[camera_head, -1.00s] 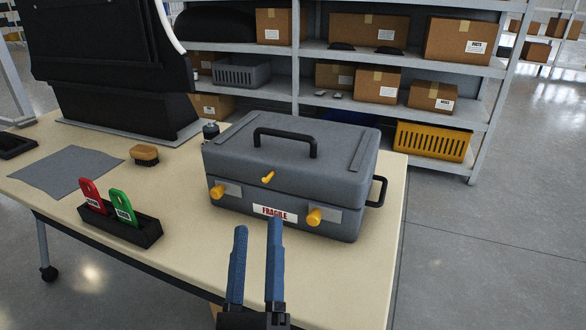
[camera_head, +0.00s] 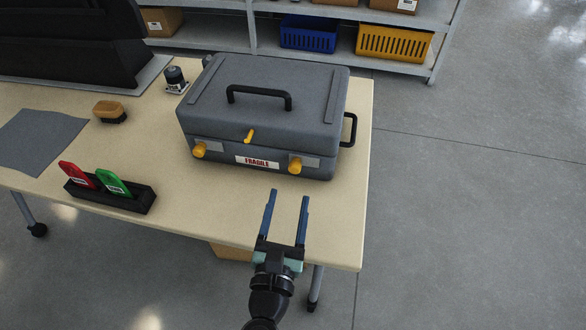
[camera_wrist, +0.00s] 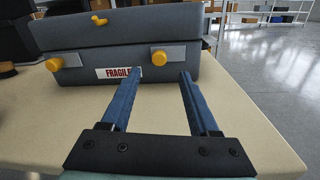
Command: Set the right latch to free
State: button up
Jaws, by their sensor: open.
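A closed grey case (camera_head: 262,118) with a black top handle lies on the table. Its front has a right latch (camera_head: 296,165) with a yellow knob on a grey plate, and a left latch (camera_head: 199,150) of the same kind. A small yellow lever (camera_head: 249,136) sits between them, above a FRAGILE label. In the wrist view the right latch (camera_wrist: 159,58) is just left of the right finger's tip, and the left latch (camera_wrist: 54,64) is at the left. My gripper (camera_head: 289,194) is open and empty, in front of the case and below the right latch, apart from it.
The table (camera_head: 330,215) has a free strip in front of the case. A black holder (camera_head: 130,202) with a red tag and a green tag stands at the left. A brush (camera_head: 109,111), a grey cloth (camera_head: 40,140) and a small dark container (camera_head: 175,80) lie farther back.

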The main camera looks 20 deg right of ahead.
aim_at(295, 171)
jog(key=x, duration=0.7)
jog(key=shift+w+d, duration=0.15)
jog(key=shift+w, duration=0.1)
grip_shut()
dwell(1.1)
